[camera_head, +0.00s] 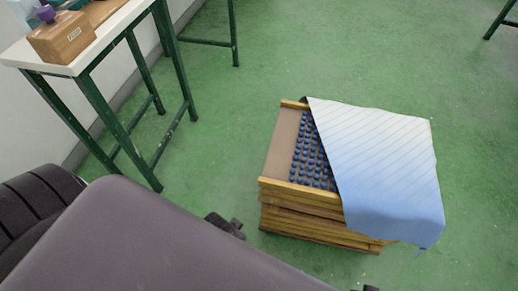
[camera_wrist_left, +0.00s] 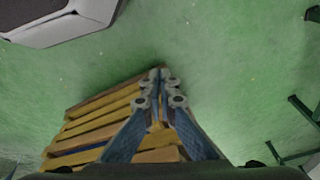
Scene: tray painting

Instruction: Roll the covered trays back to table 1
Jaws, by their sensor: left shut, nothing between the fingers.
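A stack of shallow wooden trays (camera_head: 290,190) stands on the green floor. Its top tray holds rows of small blue pieces (camera_head: 312,160) on a brown base. A blue-and-white striped cloth (camera_head: 380,160) lies over the right part of the stack, hanging past its edges and leaving the left part bare. The stacked wooden sides (camera_wrist_left: 95,125) also show in the left wrist view. There my left gripper (camera_wrist_left: 160,75) is shut and empty, its fingertips by a corner of the stack; I cannot tell whether they touch it. My right gripper is not in view.
A white-topped table with green legs (camera_head: 120,22) stands at the upper left, bearing a wooden block with a purple knob (camera_head: 62,36). Other green legs (camera_head: 234,35) show at the top. Open green floor surrounds the stack, especially above it.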

